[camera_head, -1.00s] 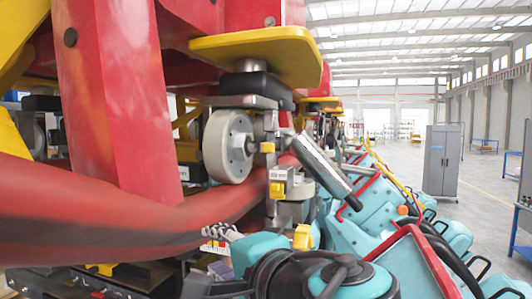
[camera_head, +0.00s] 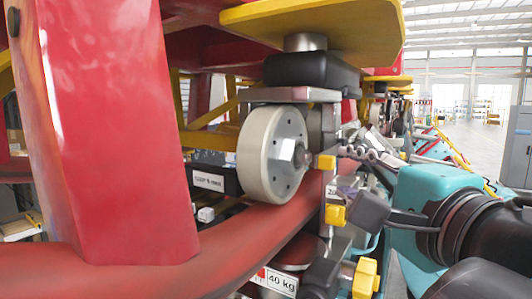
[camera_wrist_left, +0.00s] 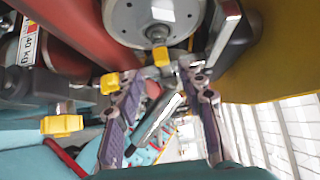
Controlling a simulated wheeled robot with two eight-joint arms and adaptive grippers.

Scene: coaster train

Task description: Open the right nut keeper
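In the head view a grey wheel (camera_head: 272,153) with a hex nut (camera_head: 301,154) stands over the red rail (camera_head: 240,240). A small yellow block (camera_head: 325,161), possibly the nut keeper, sits right of the nut. It also shows in the left wrist view (camera_wrist_left: 160,57), just beyond the fingertips, below the wheel hub (camera_wrist_left: 157,30). I cannot tell for sure which yellow part is the right nut keeper. My left gripper (camera_head: 352,152) points toward this block from the right. In the wrist view its two fingers (camera_wrist_left: 162,74) are apart, with nothing held. My right gripper is out of view.
More yellow blocks sit lower, one at mid height (camera_head: 335,215) and one near the bottom (camera_head: 365,280). A red column (camera_head: 115,120) stands at left. A yellow plate (camera_head: 320,25) overhangs above the wheel. A grey cabinet (camera_head: 517,148) stands far right, on open floor.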

